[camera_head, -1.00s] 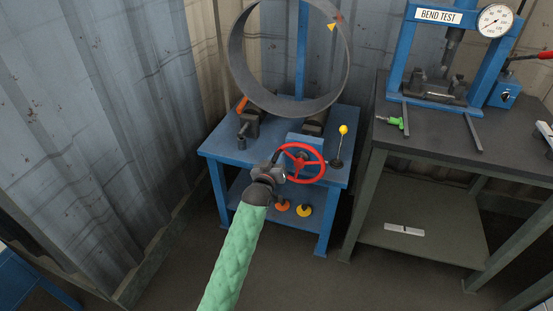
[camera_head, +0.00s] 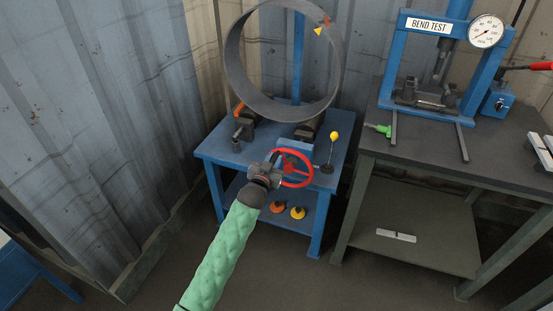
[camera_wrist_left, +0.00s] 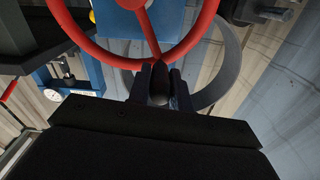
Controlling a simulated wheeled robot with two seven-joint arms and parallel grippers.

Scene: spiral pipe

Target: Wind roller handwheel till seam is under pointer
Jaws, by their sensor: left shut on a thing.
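The large grey pipe ring (camera_head: 236,62) stands upright on the blue roller stand (camera_head: 218,150). A yellow pointer (camera_head: 319,31) shows at its upper right, with a small reddish mark (camera_head: 326,20) beside it; I cannot tell whether this mark is the seam. The red handwheel (camera_head: 309,157) is on the stand's front. My left gripper (camera_head: 272,174), on the green-sleeved arm, is at the wheel's left side. In the left wrist view, its fingers (camera_wrist_left: 160,90) are shut on the dark handle knob (camera_wrist_left: 160,76) by the red rim (camera_wrist_left: 95,47). My right gripper is out of view.
A lever with a yellow knob (camera_head: 334,135) stands close right of the wheel. Orange and yellow pieces (camera_head: 297,213) sit on the lower shelf. The dark workbench (camera_head: 420,160) with the bend test press (camera_head: 388,75) is at right. A corrugated wall (camera_head: 90,120) closes the left side.

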